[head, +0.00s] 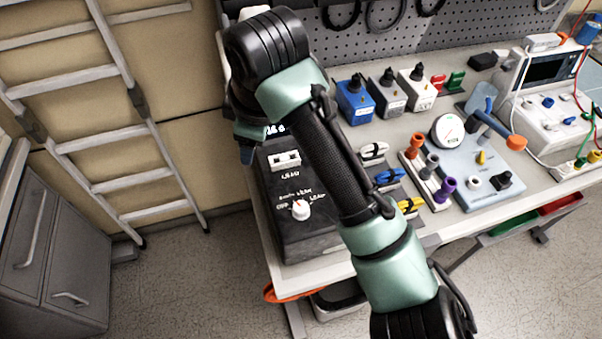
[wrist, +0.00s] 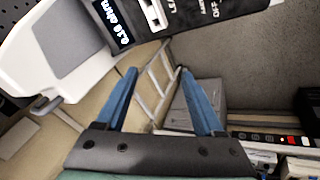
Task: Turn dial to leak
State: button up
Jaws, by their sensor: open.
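A black tester box (head: 292,240) stands at the left end of the workbench, partly covered by my arm. Its white round dial (head: 300,209) has a small red mark near its top, and small white labels arc around it; I cannot read them surely. A white socket block (head: 285,160) and a lit display (head: 275,130) lie further back on the box. In the wrist view the box's display (wrist: 112,22) is at the top, and the dial is not visible. My gripper (wrist: 157,72) has blue fingers, open and empty, beyond the box's left edge and apart from the dial.
A light blue panel (head: 478,165) with a gauge is further right. A ladder (head: 100,140) leans left. Clear floor (head: 190,270) lies front left.

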aim_at(301, 206)
jog(key=s+d+r+g+h+p, duration=0.2)
jog(key=s+d+r+g+p, duration=0.15)
jog(key=s+d+p, duration=0.35)
jog(key=shift+n+g, duration=0.4)
jog(key=shift+g, duration=0.05)
jog(key=f+b, duration=0.1)
jog(key=f, duration=0.3)
jog(key=w+f+b, duration=0.1)
jog(key=f+b, duration=0.1)
jog(key=f, duration=0.3)
jog(key=f+b, duration=0.2)
jog(key=f, duration=0.3)
jog(key=shift+w+d, duration=0.15)
jog(key=shift+d, duration=0.15)
grip_shut()
